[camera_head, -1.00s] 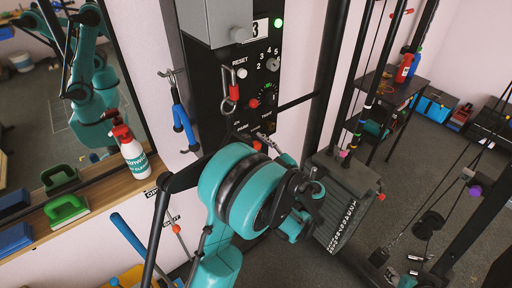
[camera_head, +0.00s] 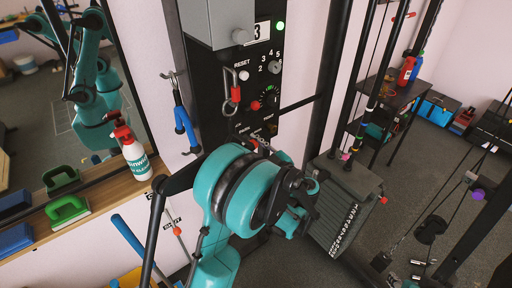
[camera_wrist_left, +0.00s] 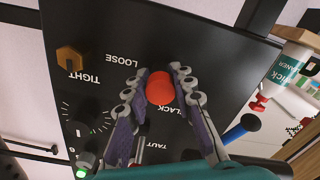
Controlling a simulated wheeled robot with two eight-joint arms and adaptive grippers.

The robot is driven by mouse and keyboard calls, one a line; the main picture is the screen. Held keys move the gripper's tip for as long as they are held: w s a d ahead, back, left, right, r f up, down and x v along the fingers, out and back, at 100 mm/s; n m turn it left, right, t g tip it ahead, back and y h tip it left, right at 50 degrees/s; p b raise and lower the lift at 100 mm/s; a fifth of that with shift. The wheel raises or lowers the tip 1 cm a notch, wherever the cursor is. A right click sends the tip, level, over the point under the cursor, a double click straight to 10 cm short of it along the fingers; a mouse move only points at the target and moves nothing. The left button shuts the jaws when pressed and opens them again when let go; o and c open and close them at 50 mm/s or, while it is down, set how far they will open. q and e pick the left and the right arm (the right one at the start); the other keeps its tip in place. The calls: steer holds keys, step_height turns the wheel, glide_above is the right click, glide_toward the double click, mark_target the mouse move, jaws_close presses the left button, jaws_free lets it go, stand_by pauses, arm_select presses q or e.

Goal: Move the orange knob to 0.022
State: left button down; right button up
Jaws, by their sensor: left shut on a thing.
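A round red-orange knob (camera_wrist_left: 160,88) stands on the black panel between the words LACK and LOOSE in the left wrist view. My left gripper (camera_wrist_left: 160,80) has its fingers on both sides of this knob and is shut on it. In the head view the knob (camera_head: 255,143) shows just above my teal wrist, which hides the fingertips. A separate amber hexagonal knob (camera_wrist_left: 72,58) sits beside the words TIGHT and LOOSE, apart from my fingers. My right gripper is not in view.
A spray bottle (camera_head: 136,158) stands on the shelf. A weight stack (camera_head: 345,180) is to the right.

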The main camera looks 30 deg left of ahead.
arm_select(q)
steer(key=c, duration=1.3)
jaws_free()
steer(key=shift+a, duration=0.1)
steer(key=shift+o, duration=0.2)
steer(key=v, duration=1.2)
